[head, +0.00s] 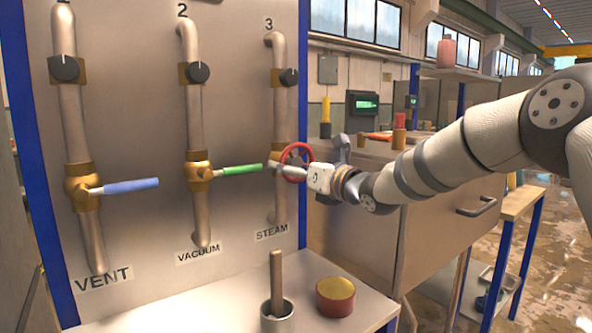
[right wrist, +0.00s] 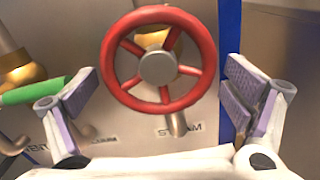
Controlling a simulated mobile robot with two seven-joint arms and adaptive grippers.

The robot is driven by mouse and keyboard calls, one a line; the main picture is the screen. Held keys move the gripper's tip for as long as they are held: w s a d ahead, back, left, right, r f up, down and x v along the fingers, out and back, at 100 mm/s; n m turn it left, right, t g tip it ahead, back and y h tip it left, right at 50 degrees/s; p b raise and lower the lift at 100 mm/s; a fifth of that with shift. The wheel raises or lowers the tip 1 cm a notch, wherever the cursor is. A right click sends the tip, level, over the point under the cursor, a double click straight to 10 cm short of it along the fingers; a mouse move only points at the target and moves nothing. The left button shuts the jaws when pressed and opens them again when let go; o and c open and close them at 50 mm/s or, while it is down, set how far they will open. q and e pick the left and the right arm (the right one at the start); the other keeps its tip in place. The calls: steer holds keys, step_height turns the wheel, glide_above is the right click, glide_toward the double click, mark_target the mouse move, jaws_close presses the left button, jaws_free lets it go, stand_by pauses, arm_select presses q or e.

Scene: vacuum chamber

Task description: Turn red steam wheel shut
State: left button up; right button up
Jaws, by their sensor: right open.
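The red steam wheel (head: 294,162) is on pipe 3, above the STEAM label (head: 271,232). In the right wrist view the wheel (right wrist: 113,63) faces the camera, with a grey hub and several spokes. My right gripper (head: 296,170) is at the wheel in the head view, its body hiding part of the rim. In the right wrist view its fingers (right wrist: 158,98) are spread wide, one on each side of the wheel, with gaps to the rim. Nothing is held. My left gripper is not in view.
The blue VENT lever (head: 125,187) and green VACUUM lever (head: 242,170) stick out to the right from their pipes. The green lever (right wrist: 32,92) ends close to the left finger in the wrist view. A metal cup (head: 277,318) with a rod and a red, yellow-topped tin (head: 335,298) stand below.

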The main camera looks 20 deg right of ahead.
steer(key=shift+s+r, duration=0.1)
steer(key=shift+r, duration=0.1)
steer(key=shift+c, duration=0.8)
steer(key=c, duration=1)
steer(key=shift+a, duration=0.1)
